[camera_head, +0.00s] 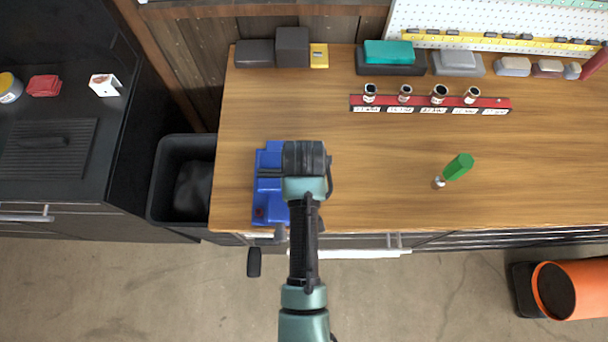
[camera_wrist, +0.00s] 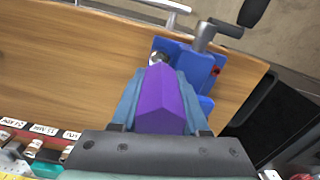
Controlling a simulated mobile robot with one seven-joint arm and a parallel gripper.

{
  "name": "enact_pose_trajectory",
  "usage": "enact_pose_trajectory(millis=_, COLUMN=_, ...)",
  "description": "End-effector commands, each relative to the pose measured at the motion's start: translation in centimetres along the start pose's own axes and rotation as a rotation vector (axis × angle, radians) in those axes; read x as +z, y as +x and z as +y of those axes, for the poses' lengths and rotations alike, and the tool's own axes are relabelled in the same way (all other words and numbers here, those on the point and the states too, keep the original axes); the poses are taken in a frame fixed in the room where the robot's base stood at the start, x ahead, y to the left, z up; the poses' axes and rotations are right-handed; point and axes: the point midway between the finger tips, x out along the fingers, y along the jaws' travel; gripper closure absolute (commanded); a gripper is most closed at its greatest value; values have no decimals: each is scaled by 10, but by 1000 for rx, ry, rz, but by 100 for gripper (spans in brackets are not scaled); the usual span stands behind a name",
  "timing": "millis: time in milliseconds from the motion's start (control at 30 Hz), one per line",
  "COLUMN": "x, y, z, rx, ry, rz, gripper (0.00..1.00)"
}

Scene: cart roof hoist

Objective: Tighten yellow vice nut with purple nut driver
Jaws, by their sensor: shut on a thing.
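My gripper (camera_wrist: 159,98) is shut on the purple nut driver (camera_wrist: 160,92), with a finger on each side of its handle. A shiny metal end (camera_wrist: 157,58) shows beyond the handle, close to the blue vice (camera_wrist: 203,70). I cannot tell whether it touches the vice. In the head view my gripper (camera_head: 305,160) is over the right side of the blue vice (camera_head: 268,190), near the bench's front left corner, and hides the driver. No yellow nut is visible. A small red spot (camera_wrist: 216,71) shows on the vice.
A green-handled driver (camera_head: 458,167) lies on the wooden bench (camera_head: 385,190) to the right. A red rack (camera_head: 430,104) with several sockets stands farther back. A black bin (camera_head: 170,185) is left of the bench. The bench middle is clear.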

Motion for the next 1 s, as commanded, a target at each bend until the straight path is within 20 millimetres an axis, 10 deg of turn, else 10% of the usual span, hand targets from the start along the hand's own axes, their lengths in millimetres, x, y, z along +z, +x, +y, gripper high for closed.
enact_pose_trajectory(millis=1000, x=-1, y=-56, z=0, rx=1, ry=-6, rz=4, gripper=100)
